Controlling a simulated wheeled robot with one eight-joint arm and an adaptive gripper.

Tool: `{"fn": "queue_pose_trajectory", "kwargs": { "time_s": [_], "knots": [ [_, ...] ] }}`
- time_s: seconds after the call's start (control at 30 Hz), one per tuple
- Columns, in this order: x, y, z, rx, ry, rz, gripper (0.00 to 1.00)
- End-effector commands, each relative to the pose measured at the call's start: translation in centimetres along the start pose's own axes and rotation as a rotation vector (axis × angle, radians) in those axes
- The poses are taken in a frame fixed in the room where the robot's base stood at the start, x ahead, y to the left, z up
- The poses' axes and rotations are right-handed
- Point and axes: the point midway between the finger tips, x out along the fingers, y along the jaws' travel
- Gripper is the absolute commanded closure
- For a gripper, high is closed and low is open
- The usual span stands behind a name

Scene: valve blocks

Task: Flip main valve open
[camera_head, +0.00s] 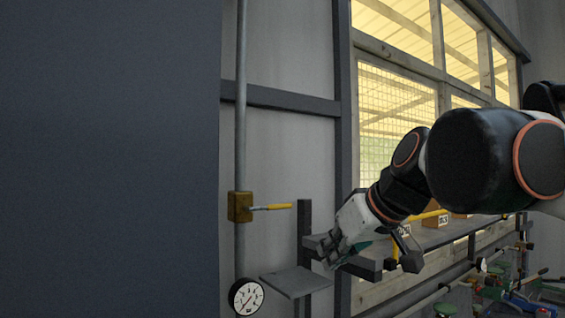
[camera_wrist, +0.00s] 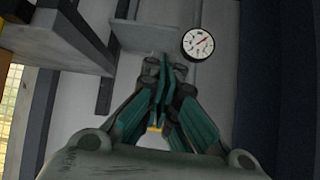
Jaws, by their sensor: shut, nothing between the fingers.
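The main valve is an ochre block (camera_head: 240,207) on the vertical grey pipe (camera_head: 241,140) in the head view. Its yellow lever (camera_head: 273,207) sticks out level to the right, across the pipe. My gripper (camera_head: 332,262) is to the right of and below the lever, apart from it. In the wrist view my gripper (camera_wrist: 165,66) has its teal fingers shut together with nothing between them. A small yellow patch (camera_wrist: 155,128) shows between the finger links; it may be the lever, but most of it is hidden. The valve block is not visible in the wrist view.
A round white gauge (camera_head: 246,296) sits on the pipe below the valve. A big dark panel (camera_head: 110,160) fills the left. A workbench is at right.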

Motion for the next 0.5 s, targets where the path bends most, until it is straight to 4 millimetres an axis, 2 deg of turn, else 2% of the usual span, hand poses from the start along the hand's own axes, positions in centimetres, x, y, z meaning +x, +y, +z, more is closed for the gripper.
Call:
{"fn": "queue_pose_trajectory", "kwargs": {
  "time_s": [0.03,0.2,0.4,0.5],
  "knots": [
    [-1.4,-0.2,-2.7,-0.009,0.010,-0.008,1.00],
    [-4.3,-0.7,-8.9,-0.042,0.043,-0.034,1.00],
    [-7.2,-1.2,-15.1,-0.075,0.081,-0.057,1.00],
    [-8.2,-1.4,-17.1,-0.086,0.094,-0.065,1.00]
  ]
}}
